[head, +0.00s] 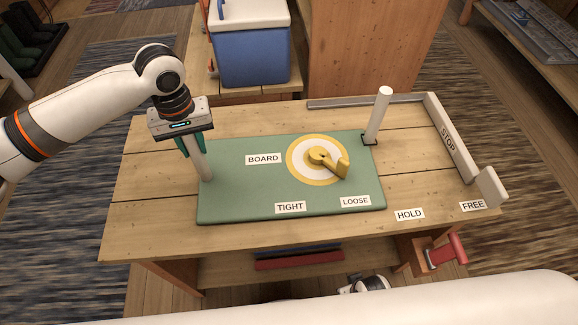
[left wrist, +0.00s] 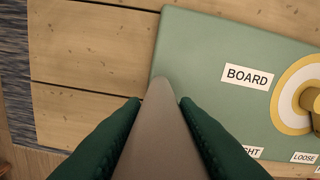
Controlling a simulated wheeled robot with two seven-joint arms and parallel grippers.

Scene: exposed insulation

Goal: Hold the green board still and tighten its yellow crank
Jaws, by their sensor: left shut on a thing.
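The green board (head: 230,200) lies flat on the wooden workbench, with an upright pale post at each end. My left gripper (head: 193,147) is shut around the left post (head: 203,167); in the left wrist view this post (left wrist: 160,130) stands between both dark green fingers. The yellow crank (head: 320,157) sits on a white disc with a yellow ring, its arm pointing to the lower right, on the LOOSE label's side. The TIGHT label (head: 290,207) is further left on the board's front. The right post (head: 378,115) is free. My right gripper is not seen.
A raised STOP rail (head: 448,138) bounds the bench's right side and part of the back. A red-handled lever (head: 447,252) is at the front right edge, below HOLD and FREE labels. A blue cooler (head: 252,55) stands behind. Bare bench lies right of the board.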

